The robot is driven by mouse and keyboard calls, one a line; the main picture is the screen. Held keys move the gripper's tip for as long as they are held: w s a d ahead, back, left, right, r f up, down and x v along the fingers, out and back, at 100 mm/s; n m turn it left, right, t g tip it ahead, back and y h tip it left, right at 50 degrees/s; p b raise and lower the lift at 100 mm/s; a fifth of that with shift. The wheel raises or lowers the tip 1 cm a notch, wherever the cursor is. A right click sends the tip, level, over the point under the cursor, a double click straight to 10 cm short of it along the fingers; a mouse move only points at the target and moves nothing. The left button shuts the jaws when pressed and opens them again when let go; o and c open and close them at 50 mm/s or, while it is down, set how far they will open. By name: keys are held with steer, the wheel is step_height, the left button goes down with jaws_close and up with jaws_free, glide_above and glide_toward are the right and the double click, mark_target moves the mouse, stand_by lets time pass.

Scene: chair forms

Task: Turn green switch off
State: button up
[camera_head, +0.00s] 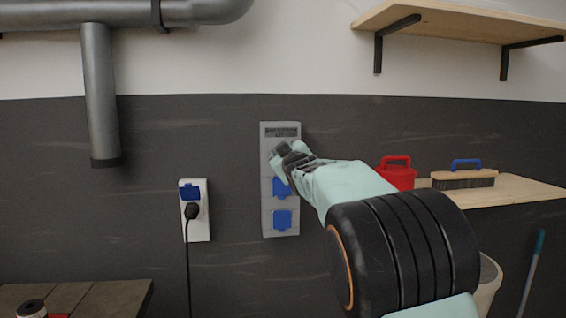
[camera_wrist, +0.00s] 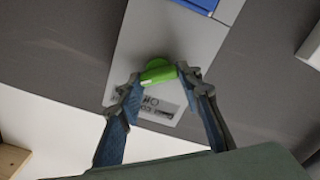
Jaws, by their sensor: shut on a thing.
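The green switch (camera_wrist: 158,71) is on a grey wall panel, beside a label strip, in the wrist view. My gripper (camera_wrist: 158,80) has its two fingers on either side of the green knob, shut on it. In the head view my gripper (camera_head: 285,152) is at the upper part of the grey panel (camera_head: 267,205) and hides the switch. The panel's lower part carries blue socket covers (camera_head: 282,220). I cannot read the switch's on or off marking.
A white socket box (camera_head: 200,225) with a black plug (camera_head: 191,211) and hanging cable is on the wall to the left. A shelf (camera_head: 520,190) at right holds a red container (camera_head: 396,175) and a brush (camera_head: 463,180). A grey pipe (camera_head: 101,95) runs at upper left.

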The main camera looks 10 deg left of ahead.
steer(key=n+b, duration=0.2)
steer(key=n, duration=0.3)
steer(key=n+b, duration=0.2)
steer(key=n, duration=0.3)
steer(key=shift+a+f+n, duration=0.1)
steer(key=shift+f+n, duration=0.1)
steer(key=shift+n, duration=0.1)
stand_by(0.4)
steer(key=o, duration=1.2)
steer(key=shift+c, duration=0.2)
steer(key=shift+s, duration=0.2)
steer(key=v, duration=1.1)
steer(key=shift+s, duration=0.3)
